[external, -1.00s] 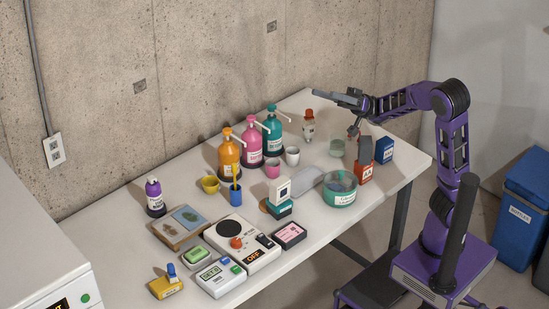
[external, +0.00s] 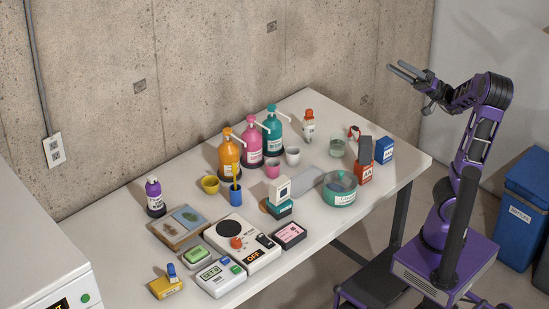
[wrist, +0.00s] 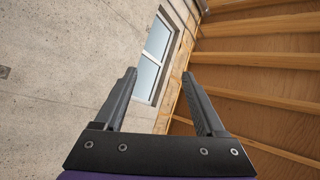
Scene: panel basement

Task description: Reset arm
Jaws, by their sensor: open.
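My gripper (external: 402,72) is open and empty, held high in the air above the right end of the table in the external view. Its two fingers point left and slightly up. In the wrist view my gripper (wrist: 163,100) shows both fingers spread with nothing between them. My arm is raised and folded back over its base, clear of everything on the table.
The white table (external: 330,238) holds three pump bottles (external: 250,142), a teal bowl (external: 340,189), a red box (external: 364,172), a blue box (external: 384,150) and several small devices. Blue bins (external: 522,222) stand right. The wrist view shows a window (wrist: 153,62) and wooden beams (wrist: 255,55).

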